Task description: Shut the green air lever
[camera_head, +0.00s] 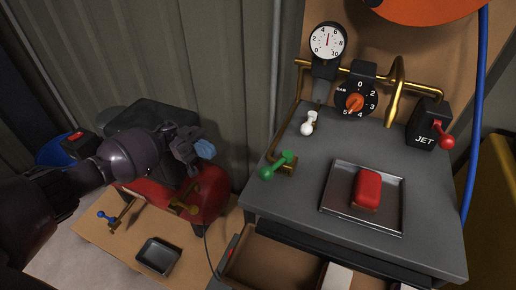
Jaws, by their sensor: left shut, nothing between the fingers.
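The green air lever (278,165) sits on a brass pipe at the left edge of the grey bench top. Its handle slants from upper right to lower left. My left gripper (206,150) is shut and empty, to the left of the lever and apart from it, above the red compressor tank. My right gripper is not in the picture.
A gauge (327,41), a numbered dial (356,102), a white lever (309,123) and a red-knobbed JET box (428,125) stand along the bench's back. A metal tray (335,212) holds a red block (367,188). An open drawer (262,262) juts below. A blue lever (106,217) is lower left.

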